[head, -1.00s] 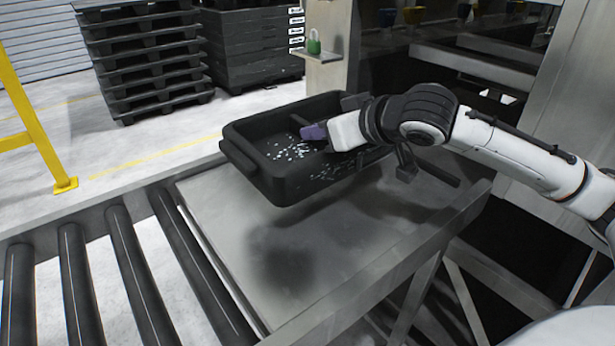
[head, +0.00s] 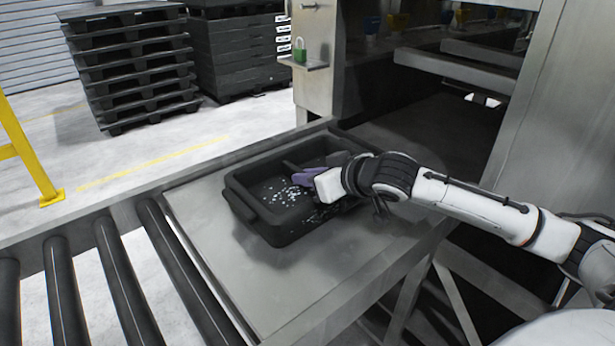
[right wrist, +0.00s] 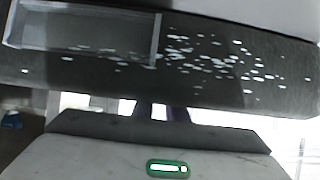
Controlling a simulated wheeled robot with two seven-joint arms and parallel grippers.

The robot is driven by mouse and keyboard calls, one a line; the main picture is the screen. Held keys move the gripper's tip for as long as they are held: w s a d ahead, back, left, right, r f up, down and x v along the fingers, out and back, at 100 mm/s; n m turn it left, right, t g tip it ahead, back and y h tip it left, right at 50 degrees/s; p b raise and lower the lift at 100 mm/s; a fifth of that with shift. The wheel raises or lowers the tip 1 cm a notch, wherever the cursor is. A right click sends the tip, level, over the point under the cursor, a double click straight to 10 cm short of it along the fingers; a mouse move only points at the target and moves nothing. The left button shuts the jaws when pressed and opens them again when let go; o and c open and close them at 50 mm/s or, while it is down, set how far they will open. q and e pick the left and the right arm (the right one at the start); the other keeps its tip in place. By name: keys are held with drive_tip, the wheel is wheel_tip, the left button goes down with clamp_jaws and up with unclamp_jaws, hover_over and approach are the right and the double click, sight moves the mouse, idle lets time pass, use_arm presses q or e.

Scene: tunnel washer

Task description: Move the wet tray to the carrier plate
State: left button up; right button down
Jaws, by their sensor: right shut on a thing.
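The wet tray (head: 292,233) is black, with pale droplets on its inner floor and a divider towards its far right side. It is over the grey metal plate (head: 265,292) beside the rollers, low and close to the surface; I cannot tell whether it touches. My right gripper (head: 306,177), with purple fingers, is shut on the tray, its wrist reaching in over the right side. The right wrist view shows the tray's droplet-speckled inside (right wrist: 200,68) and the purple fingers (right wrist: 162,112), partly hidden. My left gripper is not in view.
Dark conveyor rollers (head: 125,280) lie at the left of the plate. Black pallets (head: 130,70) and a yellow rail (head: 25,150) stand beyond.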

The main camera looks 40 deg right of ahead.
drive_tip(key=c, duration=2.2)
unclamp_jaws()
drive_tip(key=shift+f, duration=0.15)
drive_tip(key=o, duration=0.4)
drive_tip(key=shift+o, duration=0.2)
